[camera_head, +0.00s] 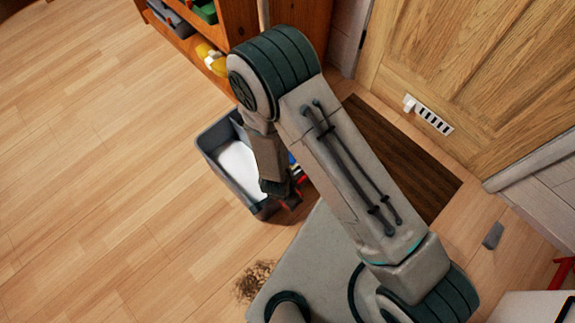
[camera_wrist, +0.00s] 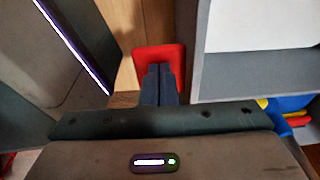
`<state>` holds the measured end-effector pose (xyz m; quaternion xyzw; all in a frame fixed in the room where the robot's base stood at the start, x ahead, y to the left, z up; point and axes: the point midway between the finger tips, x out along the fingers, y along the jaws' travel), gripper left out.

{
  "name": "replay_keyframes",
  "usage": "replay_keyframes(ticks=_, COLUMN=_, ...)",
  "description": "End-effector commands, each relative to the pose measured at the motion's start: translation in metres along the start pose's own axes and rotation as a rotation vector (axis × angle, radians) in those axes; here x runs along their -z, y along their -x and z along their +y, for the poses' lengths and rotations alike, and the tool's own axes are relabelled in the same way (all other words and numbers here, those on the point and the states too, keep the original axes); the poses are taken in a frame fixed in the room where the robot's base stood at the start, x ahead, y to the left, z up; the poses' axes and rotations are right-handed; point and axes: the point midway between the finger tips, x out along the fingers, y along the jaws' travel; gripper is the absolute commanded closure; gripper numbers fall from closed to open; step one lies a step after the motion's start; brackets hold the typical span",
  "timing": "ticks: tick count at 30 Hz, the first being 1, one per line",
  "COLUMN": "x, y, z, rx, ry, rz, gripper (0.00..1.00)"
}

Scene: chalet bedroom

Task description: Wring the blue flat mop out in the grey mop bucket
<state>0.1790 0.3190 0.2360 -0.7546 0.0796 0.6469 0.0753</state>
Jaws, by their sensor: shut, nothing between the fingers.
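The grey mop bucket (camera_head: 213,140) stands on the floor left of my arm, with a white surface inside. Its grey wall (camera_wrist: 245,75) fills the right of the wrist view. My gripper (camera_head: 289,199) is low at the bucket's near right end. In the wrist view its fingers (camera_wrist: 160,72) are shut and empty, in front of a red square pad (camera_wrist: 160,53) beside the bucket; I cannot tell whether they touch it. A blue piece (camera_wrist: 292,104) with yellow and red parts shows beside the bucket; I cannot tell if it belongs to the mop. A pale upright pole (camera_head: 264,14) shows behind my arm.
A wooden shelf (camera_head: 190,42) with bins and a yellow item stands behind the bucket. A dark mat (camera_head: 405,160) lies before the wooden door (camera_head: 480,65). A brown dirt patch (camera_head: 256,281) marks the floor. The floor at left is clear.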

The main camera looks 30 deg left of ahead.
Motion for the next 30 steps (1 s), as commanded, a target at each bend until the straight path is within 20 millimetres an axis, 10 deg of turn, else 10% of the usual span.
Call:
replay_keyframes(ticks=11, x=0.008, y=0.049, z=0.003, rx=0.014, ry=-0.007, rz=-0.003, gripper=1.00)
replay_keyframes(ticks=30, x=-0.051, y=0.123, z=0.003, rx=0.013, ry=-0.009, rz=0.000, gripper=1.00)
